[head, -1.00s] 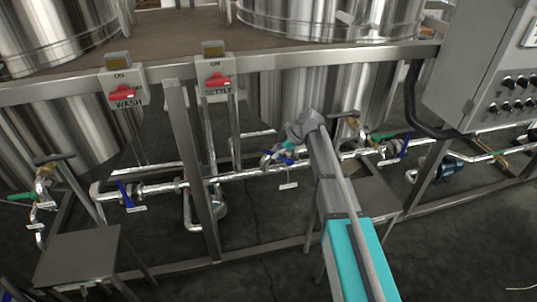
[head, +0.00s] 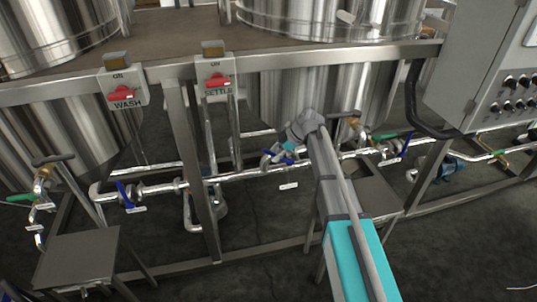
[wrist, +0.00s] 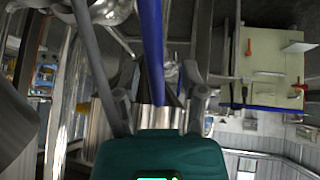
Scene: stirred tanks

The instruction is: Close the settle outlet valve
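My gripper (head: 273,158) is at the pipe run below the SETTLE switch box, at the end of my arm. A blue valve lever (wrist: 152,50) shows large in the wrist view. It runs down between the two spread grey fingers of my gripper (wrist: 160,60). The fingers look open, with a gap on each side of the lever; I cannot tell whether either one touches it. In the head view my gripper and wrist cover most of this valve. A white tag (head: 289,186) hangs below it, its writing too small to read.
The SETTLE switch box (head: 216,79) and WASH switch box (head: 123,90) are on the frame rail. Other blue levers are at left (head: 125,195) and right (head: 405,145). A frame post (head: 192,160) stands left of my gripper. A grey control cabinet (head: 478,65) is at right.

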